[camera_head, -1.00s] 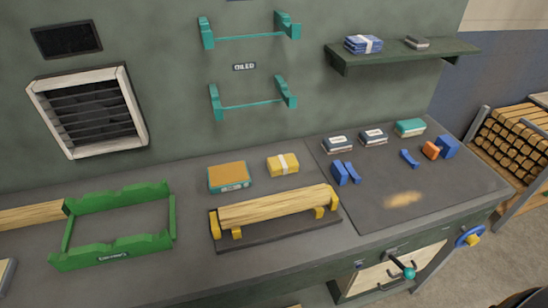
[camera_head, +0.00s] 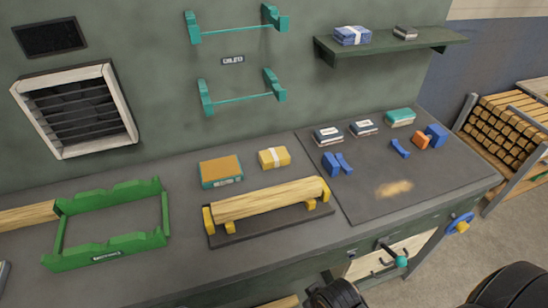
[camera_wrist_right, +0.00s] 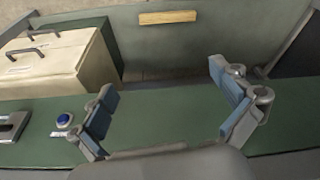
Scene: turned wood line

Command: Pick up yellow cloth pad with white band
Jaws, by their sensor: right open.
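The yellow cloth pad with a white band (camera_head: 274,157) lies flat on the grey bench top, right of an orange-topped teal box and behind the wooden piece on yellow supports. My right gripper (camera_wrist_right: 170,108) shows in the right wrist view, open and empty, with blue-grey finger pads. It faces the green bench front and drawers, and the pad is not in that view. In the head view dark parts of mine show at the bottom edge, well in front of the pad. My left gripper is not in view.
The orange-topped teal box (camera_head: 221,171) stands close left of the pad. A wooden piece (camera_head: 268,200) on yellow supports lies in front of it. A green frame (camera_head: 108,222) stands left. A shelf (camera_head: 392,46) and teal wall brackets (camera_head: 240,97) are above. Blue blocks (camera_head: 336,164) lie to the right.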

